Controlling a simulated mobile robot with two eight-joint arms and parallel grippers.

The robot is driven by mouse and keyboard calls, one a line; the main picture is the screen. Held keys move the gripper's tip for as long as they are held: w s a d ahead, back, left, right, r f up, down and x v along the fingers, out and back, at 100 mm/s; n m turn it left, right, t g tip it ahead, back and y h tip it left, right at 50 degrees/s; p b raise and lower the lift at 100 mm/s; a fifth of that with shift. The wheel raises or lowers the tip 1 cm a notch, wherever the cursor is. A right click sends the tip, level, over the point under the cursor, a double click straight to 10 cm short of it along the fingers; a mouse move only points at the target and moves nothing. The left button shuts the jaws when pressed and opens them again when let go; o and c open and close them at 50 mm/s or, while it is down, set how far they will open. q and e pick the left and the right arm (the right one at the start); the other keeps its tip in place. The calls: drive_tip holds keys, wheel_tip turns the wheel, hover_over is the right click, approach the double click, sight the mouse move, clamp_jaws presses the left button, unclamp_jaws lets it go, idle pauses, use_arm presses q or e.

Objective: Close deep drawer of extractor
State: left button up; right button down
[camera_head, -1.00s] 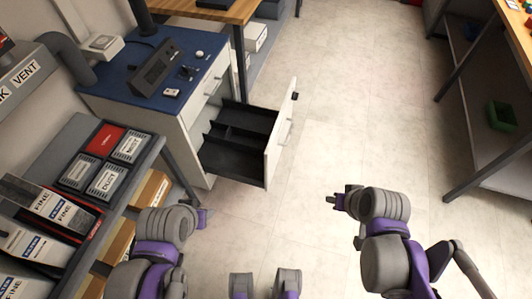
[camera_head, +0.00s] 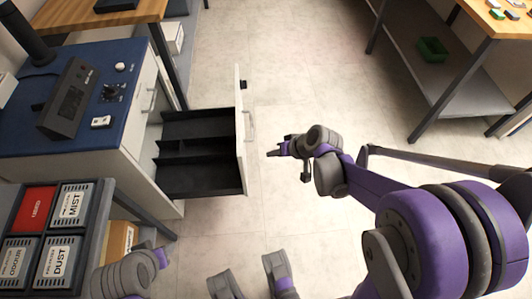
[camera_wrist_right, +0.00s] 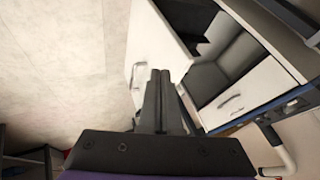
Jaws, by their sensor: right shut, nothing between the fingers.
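The deep drawer (camera_head: 200,150) of the extractor cabinet is pulled out, with a black divided inside that looks empty. Its white front panel (camera_head: 240,130) has a metal handle (camera_head: 251,124) on the outer face. My right gripper (camera_head: 270,154) is shut and empty, to the right of the drawer front and apart from it, pointing towards it. In the right wrist view, the shut fingers (camera_wrist_right: 157,85) point towards the white drawer front (camera_wrist_right: 155,48), and the open drawer shows beyond. The left arm shows only in part at the lower left of the head view; its fingertips cannot be made out.
The blue-topped cabinet (camera_head: 95,125) carries a dark control unit (camera_head: 66,98). A shelf with labelled boxes (camera_head: 65,205) stands at the lower left. A workbench with a green bin (camera_head: 432,48) is at the upper right. The floor (camera_head: 290,70) between is clear.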

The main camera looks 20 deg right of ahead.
drive_tip(key=w+a+f+b, duration=0.2)
drive_tip(key=w+a+f, duration=0.2)
drive_tip(key=a+f, duration=0.2)
drive_tip(key=shift+w+a, duration=0.25)
drive_tip(key=shift+w, duration=0.15)
drive_tip(key=w+a, duration=0.3)
drive_tip(key=a, duration=0.7)
drive_tip(key=w+a, duration=0.2)
drive_tip(key=a, duration=0.8)
drive_tip(key=w+a, duration=0.3)
drive_tip(key=a, duration=0.7)
drive_tip(key=shift+w, duration=0.35)
drive_tip(key=shift+d, duration=0.1)
